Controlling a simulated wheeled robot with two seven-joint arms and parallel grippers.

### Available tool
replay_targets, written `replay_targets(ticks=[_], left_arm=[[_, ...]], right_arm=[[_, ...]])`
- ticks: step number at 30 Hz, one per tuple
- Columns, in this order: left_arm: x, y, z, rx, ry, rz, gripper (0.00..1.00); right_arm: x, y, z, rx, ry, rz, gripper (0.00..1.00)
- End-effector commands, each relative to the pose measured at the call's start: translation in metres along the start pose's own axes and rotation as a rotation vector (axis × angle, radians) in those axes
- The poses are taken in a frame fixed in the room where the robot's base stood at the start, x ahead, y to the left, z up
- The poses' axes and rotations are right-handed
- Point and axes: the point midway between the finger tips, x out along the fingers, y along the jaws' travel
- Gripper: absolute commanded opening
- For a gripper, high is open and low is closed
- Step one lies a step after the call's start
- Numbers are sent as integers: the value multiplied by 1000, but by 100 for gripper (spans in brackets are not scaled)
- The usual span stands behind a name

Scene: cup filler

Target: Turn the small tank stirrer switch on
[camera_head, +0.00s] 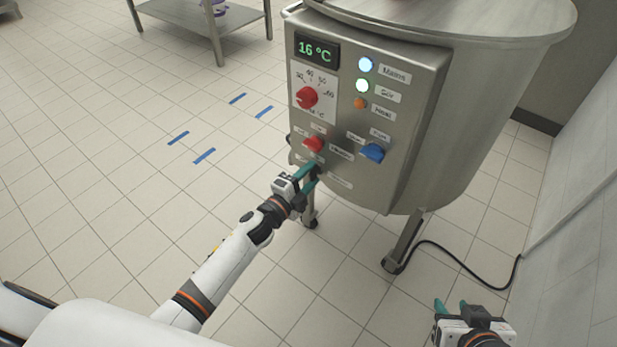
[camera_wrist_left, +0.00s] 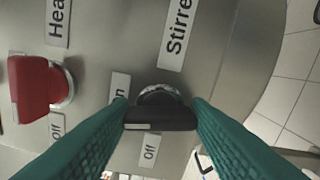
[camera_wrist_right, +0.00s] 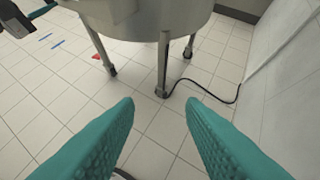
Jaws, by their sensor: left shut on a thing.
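The steel tank (camera_head: 500,110) carries a control panel (camera_head: 418,110) on its front. The stirrer switch is a black handle (camera_wrist_left: 160,119) with a white mark, in the left wrist view beside the "Stirrer" label (camera_wrist_left: 177,28) and On and Off labels. My left gripper (camera_head: 311,169) is at the panel's lower part, shut on this black handle, one finger on each side. The handle is hidden in the head view, and I cannot tell whether it points at On or Off. My right gripper (camera_wrist_right: 160,105) is open and empty above the floor.
A red heater switch (camera_head: 314,144) sits close above my left fingers, with a blue switch (camera_head: 373,152) to the right. A red temperature dial (camera_head: 307,97), a 16 °C display (camera_head: 316,50) and indicator lamps (camera_head: 362,86) are higher. A black cable (camera_head: 468,276) runs along the floor.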

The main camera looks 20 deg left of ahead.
Motion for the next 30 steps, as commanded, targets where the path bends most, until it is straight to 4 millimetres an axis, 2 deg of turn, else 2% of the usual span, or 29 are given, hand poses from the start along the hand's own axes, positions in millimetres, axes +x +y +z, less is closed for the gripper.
replay_targets(ticks=[12,29,30], left_arm=[[0,-2,0,200,-2,-1,21],[0,-2,0,234,-2,-2,21],[0,-2,0,234,-2,-2,45]], right_arm=[[4,3,24,-2,-139,7,36],[4,4,28,-2,-160,8,36],[4,4,28,-2,-160,8,36]])
